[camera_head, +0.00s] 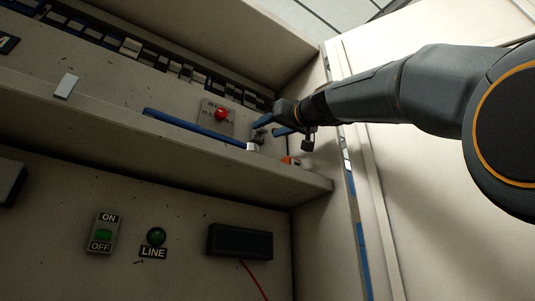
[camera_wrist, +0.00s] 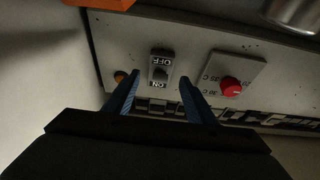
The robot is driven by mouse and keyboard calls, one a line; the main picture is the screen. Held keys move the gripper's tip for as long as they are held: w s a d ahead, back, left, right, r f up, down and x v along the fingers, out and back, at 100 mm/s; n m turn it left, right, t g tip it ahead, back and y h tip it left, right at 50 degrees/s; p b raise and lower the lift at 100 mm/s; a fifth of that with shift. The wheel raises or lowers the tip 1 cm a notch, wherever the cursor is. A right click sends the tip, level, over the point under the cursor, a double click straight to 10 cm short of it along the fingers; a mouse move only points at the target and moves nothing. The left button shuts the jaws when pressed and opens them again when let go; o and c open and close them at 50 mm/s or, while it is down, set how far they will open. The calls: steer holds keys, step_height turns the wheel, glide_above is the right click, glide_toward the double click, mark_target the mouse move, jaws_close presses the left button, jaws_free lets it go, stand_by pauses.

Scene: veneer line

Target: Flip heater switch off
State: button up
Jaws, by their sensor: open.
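In the wrist view, a small ON/OFF switch (camera_wrist: 161,60) with a dark lever sits on the panel beside a red temperature dial (camera_wrist: 231,86). The picture is turned, so OFF is at the top and ON is at the bottom. I cannot tell clearly which way the lever is set. My gripper (camera_wrist: 159,78) is open and empty, with one blue finger at each side of the switch in this view. In the head view, my gripper (camera_head: 271,127) is at the panel right of the red dial (camera_head: 221,114), and it mostly hides the switch.
A shelf ledge (camera_head: 180,137) runs below the upper panel, with a blue bar (camera_head: 193,128) and an orange item (camera_head: 291,161) near it. A second ON/OFF switch (camera_head: 103,234) and green LINE lamp (camera_head: 156,236) are lower down. A small amber lamp (camera_wrist: 119,77) is near my left finger.

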steer(key=b+v, duration=0.2)
steer(key=v, duration=0.4)
steer(key=shift+s, duration=0.2)
steer(key=shift+f, duration=0.1)
